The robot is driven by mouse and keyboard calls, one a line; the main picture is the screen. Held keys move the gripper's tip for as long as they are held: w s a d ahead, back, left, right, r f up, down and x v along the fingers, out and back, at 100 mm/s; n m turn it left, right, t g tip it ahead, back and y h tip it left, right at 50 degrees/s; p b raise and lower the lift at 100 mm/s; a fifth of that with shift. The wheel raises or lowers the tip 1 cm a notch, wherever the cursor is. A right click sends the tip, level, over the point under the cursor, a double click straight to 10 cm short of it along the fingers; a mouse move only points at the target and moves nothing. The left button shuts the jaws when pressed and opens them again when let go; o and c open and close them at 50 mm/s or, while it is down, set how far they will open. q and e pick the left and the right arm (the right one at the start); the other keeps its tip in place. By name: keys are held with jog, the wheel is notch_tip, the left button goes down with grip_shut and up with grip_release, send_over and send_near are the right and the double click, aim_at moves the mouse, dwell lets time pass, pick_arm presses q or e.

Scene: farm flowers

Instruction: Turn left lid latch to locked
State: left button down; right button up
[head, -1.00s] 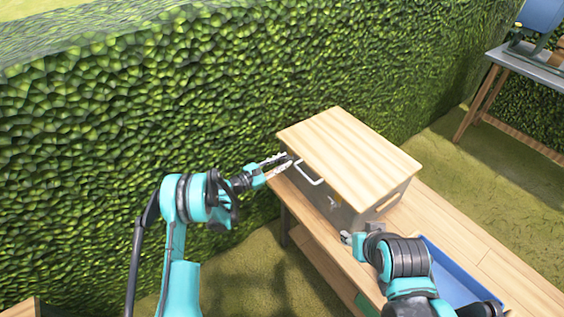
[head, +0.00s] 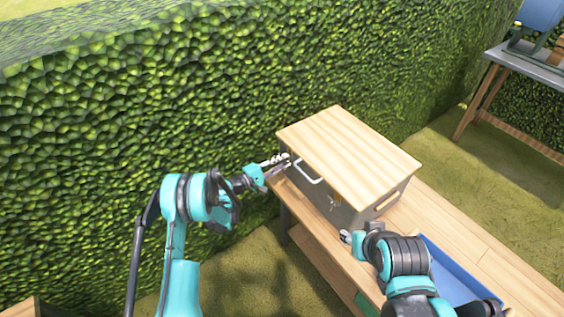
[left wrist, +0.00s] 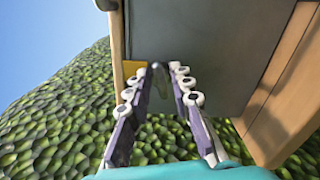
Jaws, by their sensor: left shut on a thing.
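A grey box (head: 350,216) with a pale wooden lid (head: 345,148) stands on a wooden bench. My left gripper (head: 284,162) is at the left end of the box's front, just under the lid edge. In the left wrist view its fingertips (left wrist: 164,82) are close together around the dark left lid latch (left wrist: 158,72), beside a yellow plate (left wrist: 132,70). The fingers hide much of the latch, so its exact angle is unclear. My right gripper (head: 346,237) is low in front of the box's right end; its jaws are too small to judge.
A white handle (head: 309,174) sticks out from the box's front, right of my left gripper. Another latch (head: 334,203) is further right. A blue tray (head: 450,274) lies on the bench (head: 490,262). A tall hedge (head: 150,100) stands behind.

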pick_arm(q)
jog(key=shift+f+m, duration=0.1)
jog(key=shift+m, duration=1.5)
jog(key=c, duration=1.4)
grip_release()
jog(key=shift+o, duration=0.2)
jog(key=v, duration=1.2)
